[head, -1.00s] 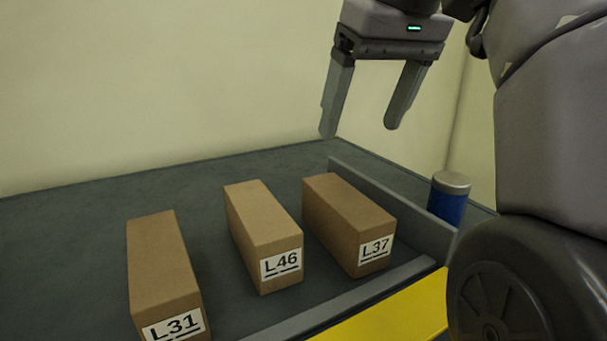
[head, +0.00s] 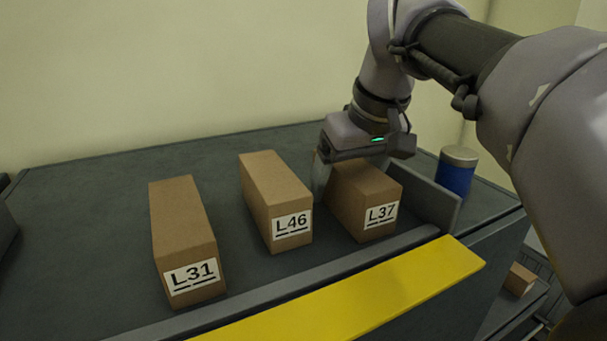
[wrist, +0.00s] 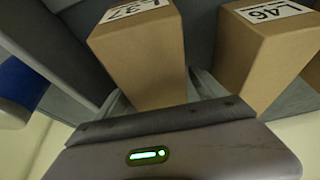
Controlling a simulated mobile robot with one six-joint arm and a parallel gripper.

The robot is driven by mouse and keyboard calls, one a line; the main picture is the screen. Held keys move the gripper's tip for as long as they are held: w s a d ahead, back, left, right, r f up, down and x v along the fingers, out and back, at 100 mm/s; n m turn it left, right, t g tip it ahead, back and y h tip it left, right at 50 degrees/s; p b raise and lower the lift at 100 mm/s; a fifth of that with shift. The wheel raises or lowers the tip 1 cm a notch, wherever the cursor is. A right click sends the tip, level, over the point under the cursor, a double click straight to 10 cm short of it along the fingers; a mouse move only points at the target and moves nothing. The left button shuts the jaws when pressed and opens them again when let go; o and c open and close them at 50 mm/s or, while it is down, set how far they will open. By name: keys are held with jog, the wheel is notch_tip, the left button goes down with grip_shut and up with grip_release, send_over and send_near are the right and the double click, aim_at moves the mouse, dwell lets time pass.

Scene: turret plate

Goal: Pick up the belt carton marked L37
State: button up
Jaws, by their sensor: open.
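The L37 carton (head: 362,205) is a brown box with a white label on its front end, at the right of the row in the head view. In the wrist view the L37 carton (wrist: 140,58) sits between the fingers, its label at the top edge. My gripper (head: 330,180) is open and lowered over the carton's rear part, pointing down. One finger shows in the gap between L37 and the L46 carton (head: 277,205); the other is hidden behind L37 in the head view.
The L31 carton (head: 183,245) stands at the left. A low grey side wall (head: 430,200) runs close on the right of L37, with a blue can (head: 457,175) beyond it. A grey front lip (head: 290,285) and a yellow strip (head: 350,300) lie in front.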

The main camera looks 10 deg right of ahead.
jog(key=shift+w, duration=0.15)
jog(key=shift+s+r, duration=0.1)
jog(key=shift+s, duration=0.25)
jog(key=c, duration=0.8)
jog(key=shift+w, duration=0.1)
grip_shut()
